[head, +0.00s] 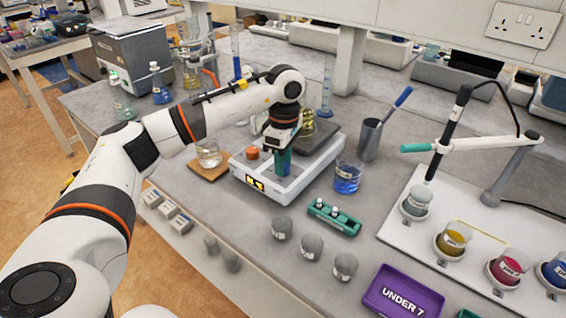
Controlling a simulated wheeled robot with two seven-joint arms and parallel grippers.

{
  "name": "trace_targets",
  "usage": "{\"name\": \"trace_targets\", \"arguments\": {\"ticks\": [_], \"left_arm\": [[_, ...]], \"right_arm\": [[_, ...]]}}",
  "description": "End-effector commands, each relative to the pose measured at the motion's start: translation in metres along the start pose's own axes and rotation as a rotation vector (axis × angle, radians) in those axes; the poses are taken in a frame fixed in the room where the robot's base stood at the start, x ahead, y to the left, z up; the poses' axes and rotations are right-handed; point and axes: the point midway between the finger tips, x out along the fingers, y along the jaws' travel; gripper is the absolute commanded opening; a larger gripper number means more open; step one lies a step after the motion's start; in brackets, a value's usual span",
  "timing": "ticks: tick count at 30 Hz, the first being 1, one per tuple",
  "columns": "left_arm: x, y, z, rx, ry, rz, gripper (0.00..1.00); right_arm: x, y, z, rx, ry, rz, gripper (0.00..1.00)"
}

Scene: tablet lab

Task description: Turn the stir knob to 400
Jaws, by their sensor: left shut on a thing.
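The stirrer (318,172) is a white unit on the grey bench, with a dark plate at its back and a small lit yellow display (255,183) on its front corner; I cannot read its value. An orange knob (252,154) sits on its left part. My left gripper (282,152) points down over the unit, shut on a teal upright piece, apparently the stir knob (284,167). The fingers hide part of this knob, and its scale cannot be read. The right gripper is not in view.
A glass beaker (209,154) on a wooden board stands left of the unit, and a blue-filled beaker (347,177) close to its right. A probe stand (498,190) is at right.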

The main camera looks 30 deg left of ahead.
Motion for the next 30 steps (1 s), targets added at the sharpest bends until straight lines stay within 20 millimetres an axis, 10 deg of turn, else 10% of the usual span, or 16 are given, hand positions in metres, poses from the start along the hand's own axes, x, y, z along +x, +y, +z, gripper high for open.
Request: {"name": "trace_targets", "arguments": {"ticks": [23, 24, 30], "left_arm": [[-0.0021, -0.0009, -0.0003, 0.094, -0.001, -0.005, 0.07], [-0.0021, -0.0009, -0.0003, 0.093, -0.001, -0.005, 0.36], [-0.0012, -0.0005, -0.0001, 0.093, -0.002, -0.003, 0.52]], "right_arm": [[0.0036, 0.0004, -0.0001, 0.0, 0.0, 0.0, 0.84], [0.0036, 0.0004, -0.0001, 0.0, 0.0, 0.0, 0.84], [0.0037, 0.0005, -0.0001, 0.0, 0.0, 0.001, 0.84]]}}
